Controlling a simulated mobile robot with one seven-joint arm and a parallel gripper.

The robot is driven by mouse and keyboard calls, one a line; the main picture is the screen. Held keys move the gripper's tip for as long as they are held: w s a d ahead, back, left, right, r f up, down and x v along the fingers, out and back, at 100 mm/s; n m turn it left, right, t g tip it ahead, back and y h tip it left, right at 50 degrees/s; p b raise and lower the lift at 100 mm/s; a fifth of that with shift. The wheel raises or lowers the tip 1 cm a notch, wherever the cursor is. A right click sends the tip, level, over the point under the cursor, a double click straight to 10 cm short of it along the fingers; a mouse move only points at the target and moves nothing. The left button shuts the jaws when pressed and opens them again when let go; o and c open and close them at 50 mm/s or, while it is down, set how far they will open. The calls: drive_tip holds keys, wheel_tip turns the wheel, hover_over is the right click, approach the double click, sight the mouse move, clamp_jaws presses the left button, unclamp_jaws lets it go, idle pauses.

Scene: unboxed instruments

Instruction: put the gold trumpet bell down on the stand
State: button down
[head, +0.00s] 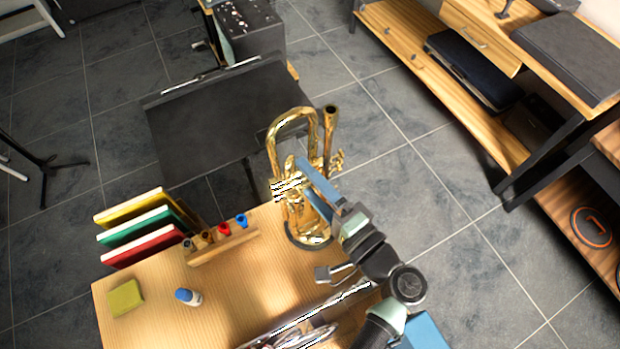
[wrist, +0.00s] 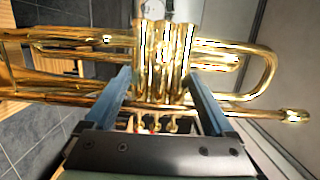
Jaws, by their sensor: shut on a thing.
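The gold trumpet (head: 328,135) is upright at the table's far right corner, its tubing loop and mouthpiece end at the top and its bell end low. My gripper (head: 304,186) is shut on its middle, with blue fingers on either side of the valve section. In the wrist view the valves (wrist: 163,62) lie between the fingers (wrist: 163,88). A dark round stand base (head: 292,243) shows around the bell end on the table. I cannot tell whether the bell touches the stand, as the trumpet and my fingers cover its middle.
The wooden table (head: 240,283) holds a rack of mouthpieces (head: 222,246), yellow, green and red books (head: 140,245), a sponge (head: 125,298) and a small bottle (head: 189,297). A black music stand (head: 205,125) rises just behind. Bare table lies left of the trumpet.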

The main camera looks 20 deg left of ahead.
drive_tip(key=shift+c, duration=0.2)
unclamp_jaws()
drive_tip(key=shift+o, duration=0.2)
drive_tip(key=shift+f, duration=0.2)
drive_tip(key=b+v, duration=0.4)
drive_tip(key=v, duration=0.9)
drive_tip(key=shift+r, duration=0.2)
